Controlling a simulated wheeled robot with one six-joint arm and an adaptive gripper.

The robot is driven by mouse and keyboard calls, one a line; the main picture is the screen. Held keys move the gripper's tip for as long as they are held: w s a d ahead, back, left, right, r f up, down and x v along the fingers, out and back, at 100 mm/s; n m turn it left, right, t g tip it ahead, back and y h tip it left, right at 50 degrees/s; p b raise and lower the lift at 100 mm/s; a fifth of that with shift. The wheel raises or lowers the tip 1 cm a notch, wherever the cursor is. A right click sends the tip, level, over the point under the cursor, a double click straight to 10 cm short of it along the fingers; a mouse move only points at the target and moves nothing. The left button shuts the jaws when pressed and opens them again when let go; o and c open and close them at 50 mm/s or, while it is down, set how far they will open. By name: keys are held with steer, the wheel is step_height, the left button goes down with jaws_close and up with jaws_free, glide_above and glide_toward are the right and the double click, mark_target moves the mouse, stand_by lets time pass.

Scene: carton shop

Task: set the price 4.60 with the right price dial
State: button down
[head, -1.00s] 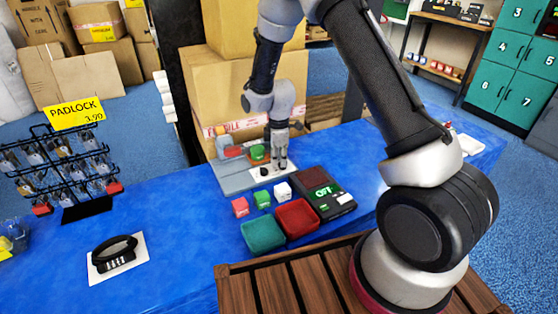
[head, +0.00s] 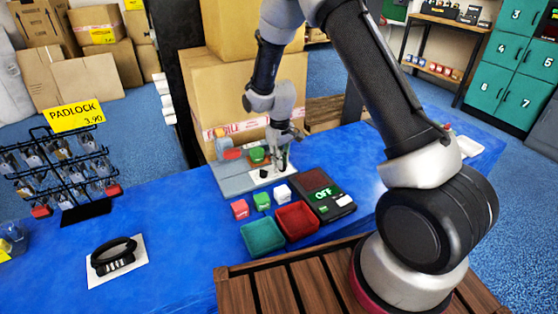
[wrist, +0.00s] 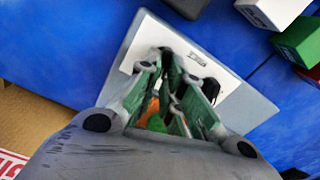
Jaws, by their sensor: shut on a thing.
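The grey price device (head: 228,183) lies on the blue counter, with a green round part (head: 257,154) and a white dial plate (head: 256,178). A black left dial (head: 264,173) stands free on the plate; in the wrist view this dial (wrist: 211,88) is beside the fingers. My gripper (head: 281,168) points down at the plate's right end. In the wrist view my gripper (wrist: 178,66) is shut at the right price dial, which the fingers mostly hide. The dial's setting is not readable.
Red, green and white cubes (head: 262,200) stand in front of the device, with a green tray (head: 262,237) and a red tray (head: 297,222) nearer. A black unit (head: 326,194) reading OFF lies to the right. A padlock rack (head: 70,175) stands left. Cartons rise behind.

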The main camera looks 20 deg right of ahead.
steer(key=shift+w+d+m, duration=0.1)
steer(key=shift+m, duration=1.5)
steer(key=c, duration=1.6)
jaws_free()
steer(key=shift+o, duration=0.2)
steer(key=shift+r, duration=0.1)
step_height(320, 180, up, 12)
steer(key=shift+d, duration=0.1)
